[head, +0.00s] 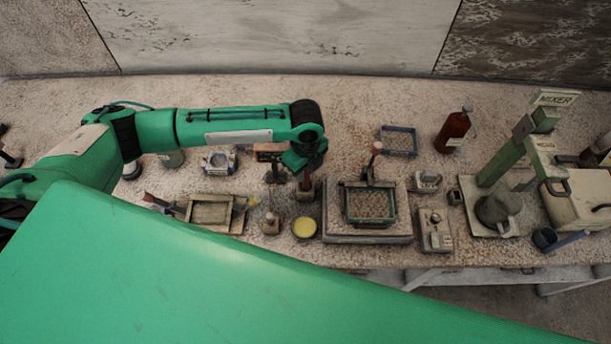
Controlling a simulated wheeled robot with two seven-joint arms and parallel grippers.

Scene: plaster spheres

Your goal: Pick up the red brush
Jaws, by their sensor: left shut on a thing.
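My left gripper (304,167) points down over the middle of the bench, at the end of the green arm from the left. It is shut on a thin, upright, dark reddish thing, which I take to be the red brush (306,180). The brush's lower end is at a small dark block or holder (304,193); I cannot tell whether it is inside it or just above it. The gripper hides the brush's upper part. My right gripper is not in view.
A framed tray (345,229) stands just right of the gripper, with a red-tipped upright tool (375,150) behind it. A yellow-topped round tin (304,228) and a small pot (269,223) stand in front. A brown bottle (454,131) and a mixer (505,160) are farther right.

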